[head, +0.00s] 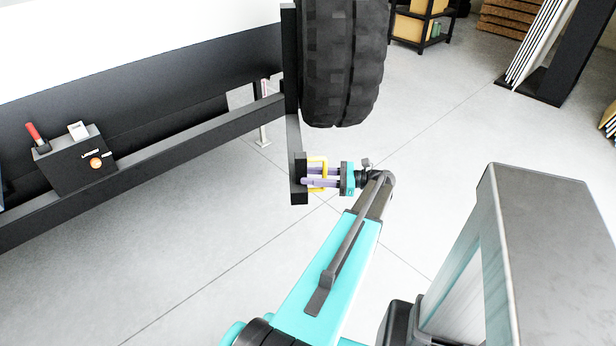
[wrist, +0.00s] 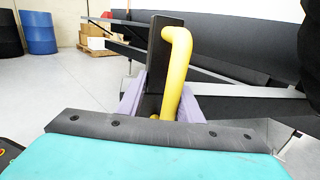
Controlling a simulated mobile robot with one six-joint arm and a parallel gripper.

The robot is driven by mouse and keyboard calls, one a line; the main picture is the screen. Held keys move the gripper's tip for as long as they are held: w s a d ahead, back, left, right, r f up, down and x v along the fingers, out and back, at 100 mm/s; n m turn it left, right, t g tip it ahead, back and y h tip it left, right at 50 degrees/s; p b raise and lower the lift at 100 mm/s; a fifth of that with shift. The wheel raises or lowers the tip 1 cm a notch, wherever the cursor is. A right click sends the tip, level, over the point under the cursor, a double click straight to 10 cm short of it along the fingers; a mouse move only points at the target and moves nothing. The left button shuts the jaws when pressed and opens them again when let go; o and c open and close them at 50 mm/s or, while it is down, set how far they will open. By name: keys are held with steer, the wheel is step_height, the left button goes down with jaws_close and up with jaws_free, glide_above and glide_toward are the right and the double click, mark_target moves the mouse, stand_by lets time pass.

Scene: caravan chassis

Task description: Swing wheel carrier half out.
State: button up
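The wheel carrier is a dark bar (head: 293,135) with a large black spare tyre (head: 343,60) beside its upper part. A yellow handle (head: 325,161) is fixed near the bar's near end. My gripper (head: 311,177) has its purple fingers at this handle. In the wrist view, the yellow handle (wrist: 177,65) rises between the two fingers of my gripper (wrist: 163,105), closer to the right finger. A gap shows between the handle and the left finger, so the fingers look open around it. The handle's lower end is partly hidden by my gripper body.
The dark chassis rail (head: 150,150) runs along the left, carrying a control box (head: 75,165) with a red-handled lever. A shelf (head: 420,25) and a rack of panels (head: 545,55) stand at the back right. The floor between is clear.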

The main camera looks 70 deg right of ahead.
steer(key=s+d+p, duration=0.3)
steer(key=s+d, duration=0.1)
steer(key=d, duration=0.2)
steer(key=shift+r, duration=0.2)
steer(key=o, duration=0.4)
steer(key=shift+s+d+p, duration=0.2)
steer(key=shift+s+d, duration=0.1)
steer(key=shift+d, duration=0.25)
steer(key=shift+s+d+p, duration=0.2)
steer(key=shift+s+d, duration=0.1)
steer(key=shift+d, duration=0.2)
steer(key=shift+o, duration=0.2)
steer(key=shift+r+p, duration=0.2)
steer(key=shift+p, duration=0.2)
steer(key=shift+f, duration=0.1)
